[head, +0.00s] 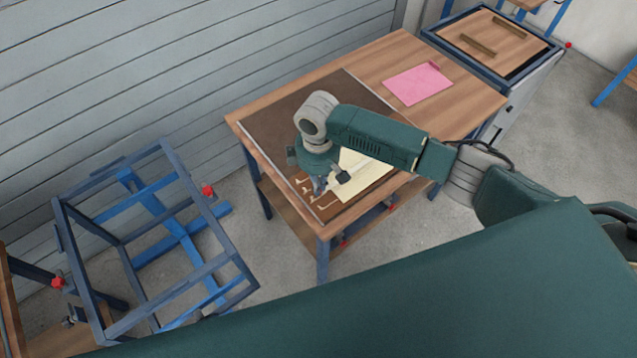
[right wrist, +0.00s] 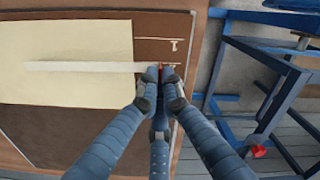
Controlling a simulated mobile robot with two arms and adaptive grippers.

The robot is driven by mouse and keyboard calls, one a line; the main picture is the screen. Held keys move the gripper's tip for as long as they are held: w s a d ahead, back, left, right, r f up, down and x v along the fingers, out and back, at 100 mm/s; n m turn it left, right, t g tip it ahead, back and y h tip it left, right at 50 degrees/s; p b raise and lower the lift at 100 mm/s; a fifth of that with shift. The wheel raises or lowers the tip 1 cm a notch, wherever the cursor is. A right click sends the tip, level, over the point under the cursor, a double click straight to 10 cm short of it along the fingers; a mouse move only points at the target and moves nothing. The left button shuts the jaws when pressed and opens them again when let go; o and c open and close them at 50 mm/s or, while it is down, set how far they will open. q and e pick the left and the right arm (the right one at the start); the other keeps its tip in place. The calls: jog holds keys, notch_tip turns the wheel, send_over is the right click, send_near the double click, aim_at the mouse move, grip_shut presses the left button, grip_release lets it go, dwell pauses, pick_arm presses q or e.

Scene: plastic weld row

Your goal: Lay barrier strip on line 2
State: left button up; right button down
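My right gripper (head: 325,188) is over the front part of the wooden table. In the right wrist view its fingertips (right wrist: 161,82) are close together at one end of a thin white strip (right wrist: 85,67). They appear shut on that end, though the contact is partly hidden. The strip extends left across a cream sheet (right wrist: 65,35) on a brown board (right wrist: 60,130). Whether it touches the sheet is unclear. Pale marked lines (right wrist: 158,39) show on the board beside the sheet; one runs near the fingertips. My left gripper is not in view.
The wooden table (head: 465,95) also carries a pink sheet (head: 416,85) at the back. An empty blue frame (head: 150,240) stands on the floor at left. A blue-edged bench (head: 490,45) with brown bars is at the upper right.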

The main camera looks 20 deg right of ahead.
jog(key=shift+f, duration=0.35)
dwell(0.4)
jog(key=shift+p, duration=0.5)
jog(key=shift+f, duration=0.5)
dwell(1.1)
jog(key=c, duration=1.9)
grip_release()
jog(key=shift+o, duration=0.7)
jog(key=o, duration=0.3)
jog(key=shift+r, duration=0.1)
